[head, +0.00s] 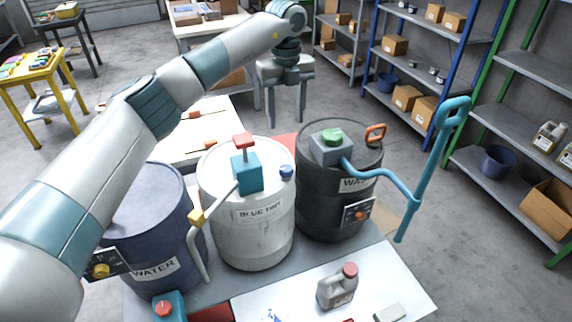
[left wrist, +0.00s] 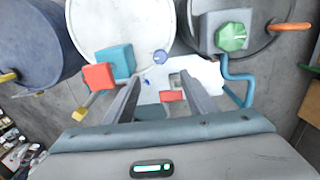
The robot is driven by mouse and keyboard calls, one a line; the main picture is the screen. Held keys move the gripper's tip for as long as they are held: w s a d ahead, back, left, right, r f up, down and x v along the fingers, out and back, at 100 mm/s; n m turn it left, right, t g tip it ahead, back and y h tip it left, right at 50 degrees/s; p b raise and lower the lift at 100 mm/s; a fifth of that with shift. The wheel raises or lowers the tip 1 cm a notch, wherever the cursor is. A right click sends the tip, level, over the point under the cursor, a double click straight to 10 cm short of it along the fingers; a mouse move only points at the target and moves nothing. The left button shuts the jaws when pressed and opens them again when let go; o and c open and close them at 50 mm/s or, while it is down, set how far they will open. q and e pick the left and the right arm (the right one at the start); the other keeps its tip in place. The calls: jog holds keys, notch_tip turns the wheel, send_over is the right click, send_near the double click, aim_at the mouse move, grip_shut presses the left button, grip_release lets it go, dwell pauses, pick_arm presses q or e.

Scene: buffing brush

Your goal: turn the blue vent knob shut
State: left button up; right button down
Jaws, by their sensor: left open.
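In the left wrist view the gripper (left wrist: 160,82) is also open. My right gripper is in neither view.
A teal pump block (head: 246,173) with a red handle (head: 243,141) stands left of the knob. A black drum (head: 320,210) with a green knob (head: 332,135) and blue pipe (head: 413,195) is at right. A blue water drum (head: 155,215) is at left. A grey canister (head: 337,290) stands in front.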

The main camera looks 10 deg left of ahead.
pick_arm(q)
jog(key=shift+f, duration=0.15)
jog(key=p, duration=0.7)
send_near(286, 168)
notch_tip(286, 168, down, 7)
jog(key=shift+f, duration=0.85)
jog(key=c, duration=1.1)
jog(key=shift+o, duration=0.2)
jog(key=shift+b, duration=0.3)
